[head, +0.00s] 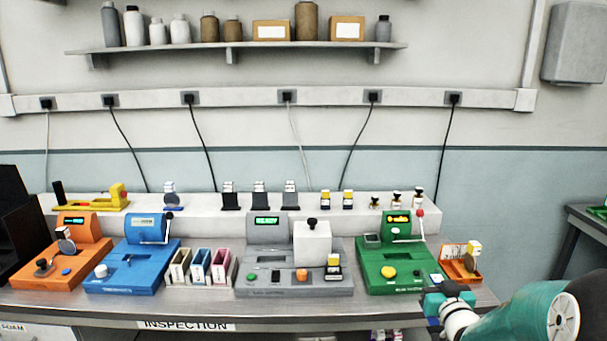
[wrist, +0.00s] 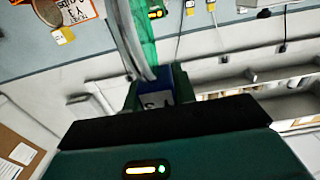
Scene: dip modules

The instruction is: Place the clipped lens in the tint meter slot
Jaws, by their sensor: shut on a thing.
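My gripper (head: 447,294) is low at the right, beside the right front corner of the green machine. In the wrist view my gripper (wrist: 155,92) is shut on a small pale clip (wrist: 156,98) with dark marks. A thin curved grey rim (wrist: 132,42) extends from it, apparently the clipped lens seen nearly edge-on. In the head view the held lens is hard to make out. The machines are an orange one (head: 85,262), a blue one (head: 135,262), a grey one (head: 265,262) and the green one (head: 390,285). Their name labels are too small to tell which is the tint meter.
An orange tray (head: 458,277) right of the green machine holds a yellow-tagged lens (wrist: 46,12). Another clipped lens (head: 170,190) stands on the white rear ledge (head: 205,207). Three coloured bins (head: 202,280) sit between the blue and grey machines. Space above the machines is clear.

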